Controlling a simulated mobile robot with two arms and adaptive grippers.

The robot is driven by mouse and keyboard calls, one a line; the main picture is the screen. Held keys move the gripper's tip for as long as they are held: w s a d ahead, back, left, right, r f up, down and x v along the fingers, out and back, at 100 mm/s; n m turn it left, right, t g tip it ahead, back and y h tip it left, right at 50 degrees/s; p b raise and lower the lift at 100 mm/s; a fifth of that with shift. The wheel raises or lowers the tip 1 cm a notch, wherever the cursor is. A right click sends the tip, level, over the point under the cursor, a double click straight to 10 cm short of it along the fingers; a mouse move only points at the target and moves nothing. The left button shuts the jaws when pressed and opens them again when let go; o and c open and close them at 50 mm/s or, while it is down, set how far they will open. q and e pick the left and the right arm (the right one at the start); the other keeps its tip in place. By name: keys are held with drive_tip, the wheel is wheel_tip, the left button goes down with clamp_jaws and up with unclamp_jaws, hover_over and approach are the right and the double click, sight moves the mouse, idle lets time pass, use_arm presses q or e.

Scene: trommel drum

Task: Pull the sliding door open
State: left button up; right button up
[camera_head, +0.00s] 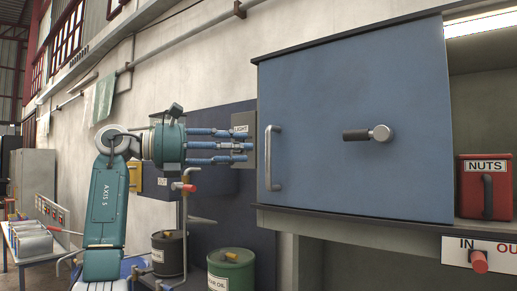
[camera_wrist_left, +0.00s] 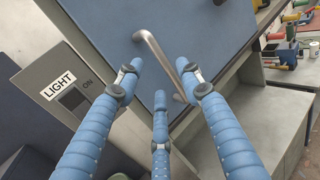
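The blue sliding door (camera_head: 330,90) covers most of the wall cabinet in the head view. Its metal bar handle (camera_head: 274,158) stands upright near the left edge. My left gripper (camera_head: 246,150) comes in from the left, fingers pointing right, with its tips a little left of the handle. In the left wrist view my three blue fingers (camera_wrist_left: 163,72) are spread and empty. The handle (camera_wrist_left: 163,62) shows beyond and between the tips; I see no clear contact. The blue door (camera_wrist_left: 175,20) fills the top. My right gripper is not in view.
A grey LIGHT switch panel (camera_head: 243,126) is just behind my fingertips. A red NUTS box (camera_head: 485,187) stands in the open bay at right. Drums (camera_head: 231,271) stand below. An IN/OUT panel (camera_head: 456,250) is under the shelf.

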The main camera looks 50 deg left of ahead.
use_arm(q)
drive_tip(key=shift+v, duration=2.15)
drive_tip(key=shift+f, duration=0.1)
